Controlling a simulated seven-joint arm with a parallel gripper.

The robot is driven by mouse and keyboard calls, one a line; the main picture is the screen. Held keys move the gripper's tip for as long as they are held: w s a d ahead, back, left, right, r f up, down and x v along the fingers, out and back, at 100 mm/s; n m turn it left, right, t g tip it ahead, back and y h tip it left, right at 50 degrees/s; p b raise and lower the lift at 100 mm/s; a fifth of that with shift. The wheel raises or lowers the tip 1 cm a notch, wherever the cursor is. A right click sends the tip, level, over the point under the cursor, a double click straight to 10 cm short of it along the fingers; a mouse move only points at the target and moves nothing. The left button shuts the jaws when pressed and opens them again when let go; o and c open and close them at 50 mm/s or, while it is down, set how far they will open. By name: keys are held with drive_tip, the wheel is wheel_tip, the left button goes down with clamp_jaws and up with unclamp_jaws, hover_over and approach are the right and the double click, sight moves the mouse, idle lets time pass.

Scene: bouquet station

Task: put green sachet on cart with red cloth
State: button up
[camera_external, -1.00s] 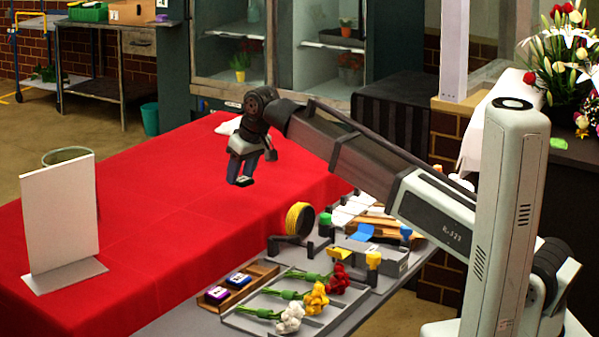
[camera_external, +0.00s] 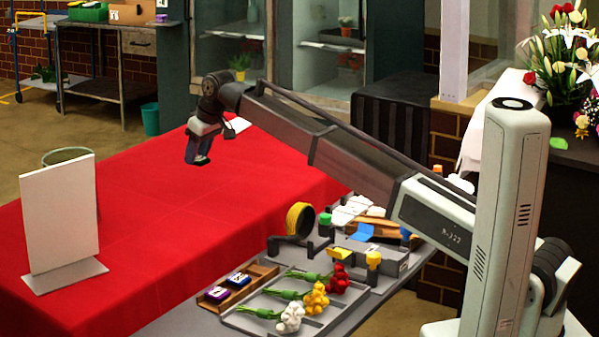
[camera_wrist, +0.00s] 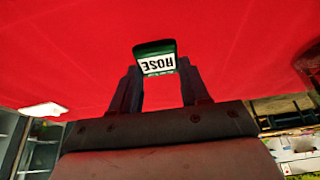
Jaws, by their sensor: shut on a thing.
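The green sachet (camera_wrist: 156,46) shows in the wrist view between my fingertips, with a white label reading "ROSE". My gripper (camera_wrist: 158,75) is shut on it and holds it over the red cloth (camera_wrist: 80,60). In the external view my gripper (camera_external: 197,160) hangs fingers-down over the far part of the red cloth (camera_external: 180,215), which covers a long table or cart. Its fingers largely hide the sachet there. The gap between the sachet and the cloth cannot be judged exactly.
A white sign board (camera_external: 60,215) stands on the cloth's near left. A small white item (camera_external: 237,122) lies at the far end. A wooden holder (camera_external: 238,287) with two sachets, a flower tray (camera_external: 300,312) and a yellow spool (camera_external: 299,219) stand in front. The middle of the cloth is clear.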

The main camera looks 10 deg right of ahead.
sight(196, 186)
drive_tip(key=shift+f, duration=3.25)
drive_tip(key=shift+f, duration=0.2)
drive_tip(key=o, duration=1)
drive_tip(key=shift+r, duration=0.1)
drive_tip(key=v, duration=1.2)
drive_tip(key=shift+r, duration=0.1)
